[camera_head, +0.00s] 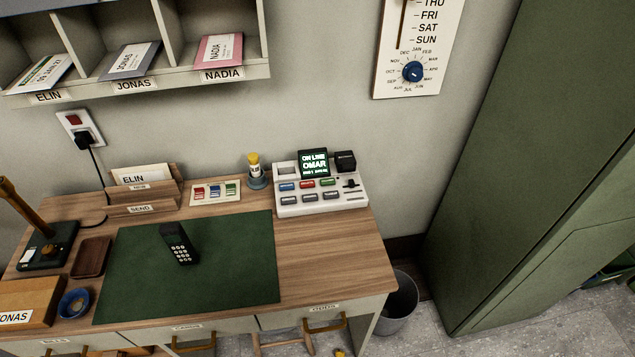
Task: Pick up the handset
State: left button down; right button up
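The handset (178,244) is a dark, narrow phone with a pale keypad. It lies on the green desk mat (235,270), a little left of the mat's middle. A white phone console (322,206) stands at the desk's back right, with coloured buttons and a small lit screen (313,163) reading "ON LINE OMAR". Neither of my grippers shows in the head view.
The wooden desk (340,258) has a lamp (45,240), a brown tray (91,257), a blue bowl (75,302) and a letter rack (143,196). A waste bin (400,303) and green cabinet (520,180) stand right. The mat around the handset is clear.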

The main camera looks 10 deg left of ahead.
aim_at(173, 234)
jog(key=u, duration=1.3)
